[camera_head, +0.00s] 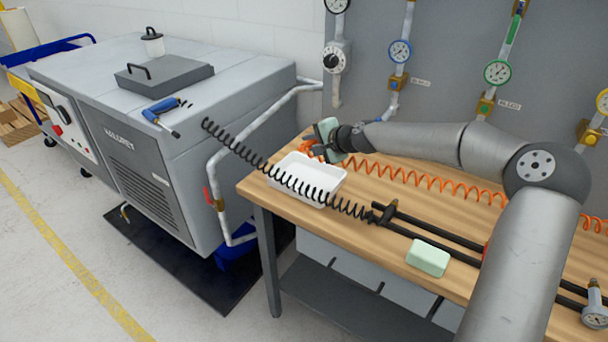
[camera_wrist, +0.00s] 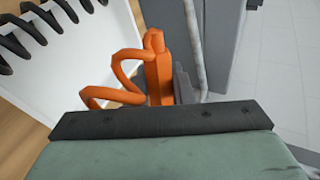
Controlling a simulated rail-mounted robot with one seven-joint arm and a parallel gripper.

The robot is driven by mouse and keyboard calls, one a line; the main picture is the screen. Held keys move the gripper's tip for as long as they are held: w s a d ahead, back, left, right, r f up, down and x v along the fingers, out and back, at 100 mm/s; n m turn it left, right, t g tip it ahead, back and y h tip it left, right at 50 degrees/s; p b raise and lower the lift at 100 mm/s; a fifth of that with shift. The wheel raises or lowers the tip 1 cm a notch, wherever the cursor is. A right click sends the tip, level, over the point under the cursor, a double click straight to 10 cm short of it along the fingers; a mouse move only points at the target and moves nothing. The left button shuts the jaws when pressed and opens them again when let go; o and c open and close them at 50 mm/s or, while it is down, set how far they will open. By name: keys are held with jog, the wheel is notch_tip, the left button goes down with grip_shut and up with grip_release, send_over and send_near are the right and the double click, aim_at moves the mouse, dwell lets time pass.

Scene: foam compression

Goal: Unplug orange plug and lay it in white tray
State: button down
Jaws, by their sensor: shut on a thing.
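My gripper (camera_head: 320,134) is at the back left of the workbench, near the far side of the white tray (camera_head: 284,182). In the wrist view it is shut on the orange plug (camera_wrist: 159,72), whose coiled orange hose (camera_wrist: 118,90) loops off to the left. A dark finger shows behind the plug; the rest of the grip is hidden by the gripper's dark bar and green housing. The tray's white surface (camera_wrist: 85,75) shows left of the plug in the wrist view. In the head view, orange coil (camera_head: 420,180) runs right along the bench.
A black coiled hose (camera_head: 258,158) stretches from the grey machine (camera_head: 150,100) across the tray to black rails (camera_head: 425,240). A pale green block (camera_head: 428,257) lies at the bench front. Gauges and pipes (camera_head: 400,52) line the back panel.

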jog(key=shift+a+f, duration=0.15)
jog(key=shift+f, duration=0.05)
jog(key=shift+f+b, duration=1.65)
jog(key=shift+f, duration=1.05)
jog(key=c, duration=1.2)
grip_release()
jog(key=b+v, duration=0.2)
jog(key=v, duration=1.5)
jog(key=shift+s+d+r, duration=0.1)
jog(key=shift+d+r, duration=0.05)
jog(key=shift+d, duration=0.05)
